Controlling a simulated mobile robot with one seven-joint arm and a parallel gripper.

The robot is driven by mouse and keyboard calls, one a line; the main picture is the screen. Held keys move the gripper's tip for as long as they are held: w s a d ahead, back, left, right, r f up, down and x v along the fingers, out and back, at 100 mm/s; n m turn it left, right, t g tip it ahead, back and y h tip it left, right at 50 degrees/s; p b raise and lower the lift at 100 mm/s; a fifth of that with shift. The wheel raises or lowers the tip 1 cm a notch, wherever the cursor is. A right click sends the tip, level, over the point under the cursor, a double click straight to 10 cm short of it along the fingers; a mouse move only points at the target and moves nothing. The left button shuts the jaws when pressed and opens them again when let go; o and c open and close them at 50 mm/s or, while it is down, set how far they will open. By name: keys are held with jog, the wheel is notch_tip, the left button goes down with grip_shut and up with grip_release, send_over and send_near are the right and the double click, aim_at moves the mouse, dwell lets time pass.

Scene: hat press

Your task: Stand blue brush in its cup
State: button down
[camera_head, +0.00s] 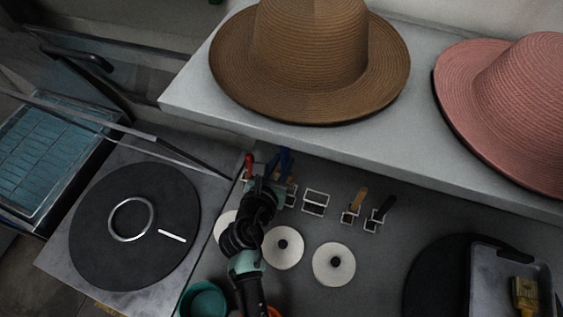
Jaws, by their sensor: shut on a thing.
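The blue brush (285,160) shows as a blue handle at the far end of my arm, below the shelf's front edge. My gripper (272,176) is shut on it; the fingers and the brush's lower part are hard to tell apart here. A small white-rimmed cup (291,197) stands just right of my gripper, partly covered by it. Another white-rimmed cup (315,201), with no handle standing in it, is farther right. I cannot tell whether the brush is inside a cup or above one.
A red-handled brush (249,164) stands left of my gripper. A tan-handled brush (359,199) and a black-handled brush (385,208) stand in cups to the right. White discs (334,264) lie in front. The shelf (190,92) with hats overhangs behind.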

notch_tip(320, 180, down, 9)
jog(key=b, duration=0.6)
jog(key=shift+r, duration=0.2)
dwell(0.4)
jog(key=c, duration=0.6)
grip_release()
jog(key=b+v, duration=0.1)
jog(key=v, duration=1.2)
